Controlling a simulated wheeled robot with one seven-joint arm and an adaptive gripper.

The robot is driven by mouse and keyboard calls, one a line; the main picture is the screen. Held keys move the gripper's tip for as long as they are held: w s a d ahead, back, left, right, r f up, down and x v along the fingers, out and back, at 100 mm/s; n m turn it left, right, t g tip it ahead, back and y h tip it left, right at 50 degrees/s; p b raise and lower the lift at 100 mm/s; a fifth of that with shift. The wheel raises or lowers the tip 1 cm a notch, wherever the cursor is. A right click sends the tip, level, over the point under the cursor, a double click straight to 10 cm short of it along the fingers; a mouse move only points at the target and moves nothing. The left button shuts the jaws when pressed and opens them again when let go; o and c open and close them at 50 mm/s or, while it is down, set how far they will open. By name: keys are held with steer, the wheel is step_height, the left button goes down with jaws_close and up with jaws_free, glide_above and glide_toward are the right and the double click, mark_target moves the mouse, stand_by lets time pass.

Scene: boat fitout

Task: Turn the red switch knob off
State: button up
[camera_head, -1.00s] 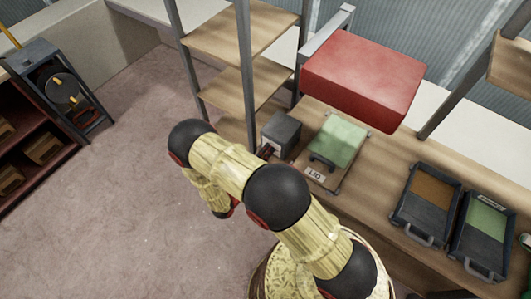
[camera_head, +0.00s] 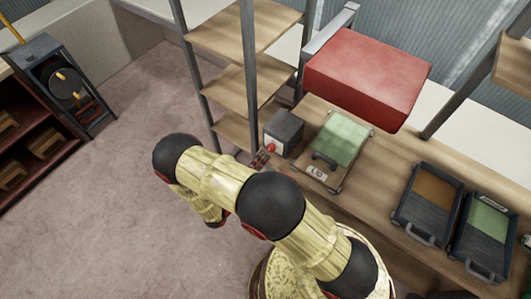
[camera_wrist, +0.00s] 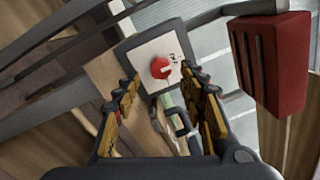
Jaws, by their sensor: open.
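The red switch knob (camera_wrist: 161,68) sits on the pale front plate of a dark grey switch box (camera_wrist: 128,49) in the wrist view. A light mark on the knob points sideways, and small markings stand to its right. In the head view the grey box (camera_head: 284,131) stands at the bench's left end, and the red knob (camera_head: 271,147) shows on its near side. My gripper (camera_wrist: 165,88) is open and empty in the wrist view, its two fingers either side of and short of the knob. In the head view the gripper (camera_head: 260,160) shows small, close to the box.
A clear green-topped case labelled LID (camera_head: 341,139) lies right of the box. A red block (camera_head: 368,72) hangs above the bench. Wooden shelves (camera_head: 241,90) on grey posts stand behind left. Two dark trays (camera_head: 430,198) lie farther right.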

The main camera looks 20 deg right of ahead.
steer(key=v, duration=0.6)
steer(key=shift+s+a, duration=0.2)
steer(key=shift+a, duration=0.1)
